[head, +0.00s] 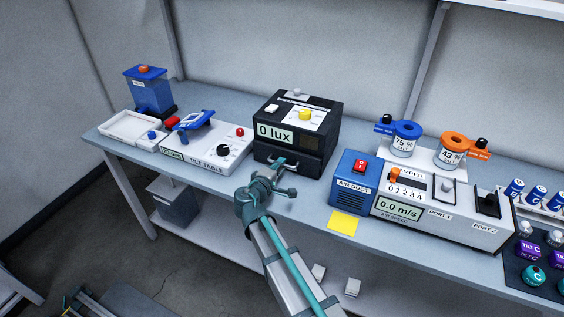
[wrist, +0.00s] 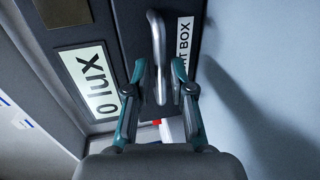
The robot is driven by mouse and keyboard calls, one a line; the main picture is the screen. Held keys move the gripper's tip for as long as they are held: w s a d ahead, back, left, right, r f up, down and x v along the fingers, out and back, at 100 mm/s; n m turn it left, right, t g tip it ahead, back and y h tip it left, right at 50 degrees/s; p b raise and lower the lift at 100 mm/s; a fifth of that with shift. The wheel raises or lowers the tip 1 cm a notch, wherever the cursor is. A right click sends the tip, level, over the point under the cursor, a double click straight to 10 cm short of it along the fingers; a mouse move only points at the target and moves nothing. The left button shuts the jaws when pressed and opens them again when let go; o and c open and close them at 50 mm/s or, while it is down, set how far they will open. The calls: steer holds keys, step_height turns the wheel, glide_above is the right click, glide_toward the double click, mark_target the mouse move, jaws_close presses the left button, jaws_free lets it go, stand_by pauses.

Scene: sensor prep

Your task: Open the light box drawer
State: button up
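The light box (head: 300,122) is a black box with a "0 lux" display, standing near the back of the bench in the head view. Its dark drawer front (wrist: 128,18), with a label partly reading "BOX", fills the upper middle of the wrist view. The drawer's metal bar handle (wrist: 157,60) sticks out from that front. My gripper (wrist: 157,72) is open, with one teal finger on each side of the handle. A gap shows between the handle and the fingers. In the head view my gripper (head: 277,172) is in front of the drawer. The drawer looks closed.
The tilt table (head: 205,152) stands to the left of the light box. The blue air duct (head: 354,182) stands close on the right, with a yellow note (head: 342,222) in front. Bare bench lies in front of the light box.

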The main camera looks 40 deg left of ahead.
steer(key=shift+x, duration=0.95)
jaws_close()
